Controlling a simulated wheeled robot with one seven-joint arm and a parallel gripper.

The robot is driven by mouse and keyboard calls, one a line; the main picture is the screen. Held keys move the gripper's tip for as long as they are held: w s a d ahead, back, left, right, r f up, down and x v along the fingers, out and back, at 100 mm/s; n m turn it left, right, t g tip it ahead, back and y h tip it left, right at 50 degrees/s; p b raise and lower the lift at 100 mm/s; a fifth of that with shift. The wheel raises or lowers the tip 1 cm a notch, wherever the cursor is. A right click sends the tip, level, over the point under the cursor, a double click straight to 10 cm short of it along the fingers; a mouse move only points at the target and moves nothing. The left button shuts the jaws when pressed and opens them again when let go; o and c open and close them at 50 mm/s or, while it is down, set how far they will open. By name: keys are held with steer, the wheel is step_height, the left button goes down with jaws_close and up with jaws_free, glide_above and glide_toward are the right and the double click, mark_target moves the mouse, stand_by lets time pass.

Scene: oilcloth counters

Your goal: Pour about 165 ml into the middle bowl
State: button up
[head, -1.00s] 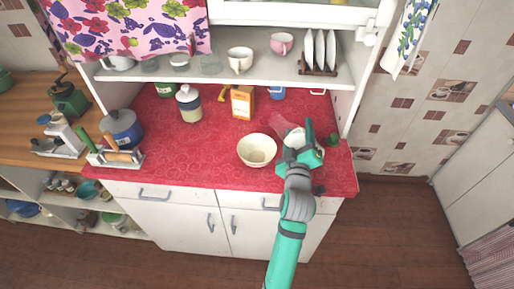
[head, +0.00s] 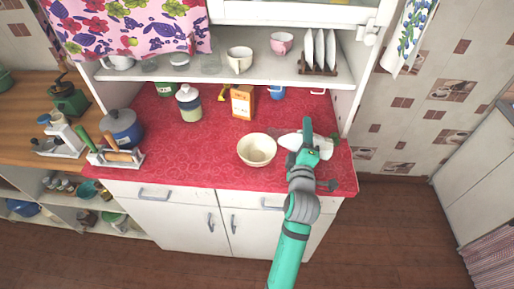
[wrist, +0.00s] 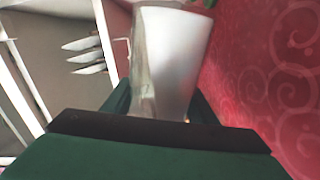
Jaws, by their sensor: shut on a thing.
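A cream bowl (head: 257,150) stands upright on the red counter and looks empty, though its bottom is hard to judge. My gripper (head: 309,150) is to the right of the bowl, above the counter. It is shut on a whitish, partly see-through container (head: 289,140), which lies tilted well over with one end toward the bowl. In the wrist view the container (wrist: 172,60) stands out beyond my gripper (wrist: 160,114), with white along one side and a clearer strip on the left. I see no stream. Other bowls on the counter are not visible; my gripper hides part of it.
A lidded jar (head: 190,103) and an orange carton (head: 242,102) stand behind the bowl. A blue pot (head: 122,129) and a utensil holder (head: 115,157) are at the left. The shelf (head: 215,70) overhangs the back. The counter left of the bowl is clear.

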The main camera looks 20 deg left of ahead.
steer(key=shift+s+a+r+n, duration=0.1)
steer(key=shift+a+r+n, duration=0.1)
steer(key=shift+a+n, duration=0.3)
steer(key=shift+d+n, duration=0.3)
steer(key=shift+d, duration=0.2)
stand_by(0.7)
steer(key=shift+r+n, duration=0.1)
steer(key=shift+n, duration=0.4)
stand_by(0.6)
steer(key=shift+a+r+n, duration=0.1)
steer(key=shift+r+n, duration=0.15)
steer(key=shift+n, duration=0.05)
stand_by(1.5)
steer(key=shift+f, duration=0.15)
steer(key=shift+f+m, duration=0.2)
steer(key=shift+m, duration=0.5)
steer(key=shift+d+f+m, duration=0.15)
steer(key=shift+d+m, duration=0.25)
steer(key=shift+m, duration=0.4)
steer(key=shift+w+d+f+m, duration=0.15)
steer(key=shift+w+d+m, duration=0.1)
steer(key=shift+d+m, duration=0.35)
steer(key=shift+a+f+m, duration=0.15)
steer(key=shift+a+m, duration=0.2)
steer(key=shift+m, duration=0.25)
